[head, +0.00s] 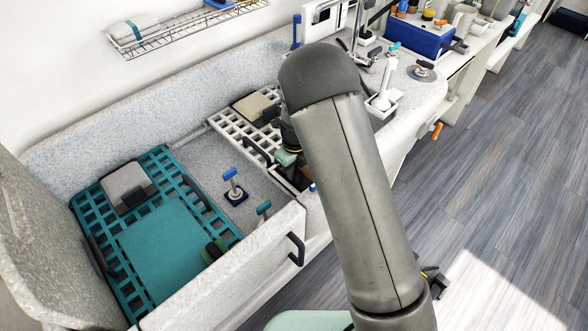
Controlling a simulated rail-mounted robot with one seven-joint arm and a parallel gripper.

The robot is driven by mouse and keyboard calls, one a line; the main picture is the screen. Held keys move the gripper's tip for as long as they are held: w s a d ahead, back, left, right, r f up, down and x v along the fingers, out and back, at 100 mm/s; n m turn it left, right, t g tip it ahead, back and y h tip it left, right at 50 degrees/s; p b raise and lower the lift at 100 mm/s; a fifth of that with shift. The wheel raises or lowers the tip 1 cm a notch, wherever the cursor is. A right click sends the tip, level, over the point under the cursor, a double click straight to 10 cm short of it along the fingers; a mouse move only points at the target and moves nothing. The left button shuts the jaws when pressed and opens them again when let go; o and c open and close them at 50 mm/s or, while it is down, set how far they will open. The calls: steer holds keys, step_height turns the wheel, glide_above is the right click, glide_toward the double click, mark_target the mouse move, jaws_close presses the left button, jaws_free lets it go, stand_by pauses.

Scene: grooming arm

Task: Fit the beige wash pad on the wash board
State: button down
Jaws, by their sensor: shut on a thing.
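A beige pad (252,106) with a dark edge lies on a white grid rack (221,121) at the back of the basin. A flat teal board (165,250) lies on the teal grid rack at the left; I cannot tell whether it is the wash board. My gripper (289,174) points down just right of and in front of the beige pad, apart from it, beside a dark opening. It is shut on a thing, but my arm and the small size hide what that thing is.
A grey pad (127,183) sits on the teal grid rack (158,156). A blue-topped knob (233,184) and a teal-topped knob (264,208) stand upright near the basin's front wall. A wire shelf (185,28) hangs above. Grey floor lies at the right.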

steer(key=shift+f, duration=0.15)
steer(key=shift+f, duration=0.2)
stand_by(0.4)
steer(key=c, duration=1.4)
jaws_free()
steer(key=shift+o, duration=0.2)
steer(key=shift+r, duration=0.1)
step_height(320, 180, up, 17)
steer(key=b, duration=0.1)
steer(key=shift+r, duration=0.1)
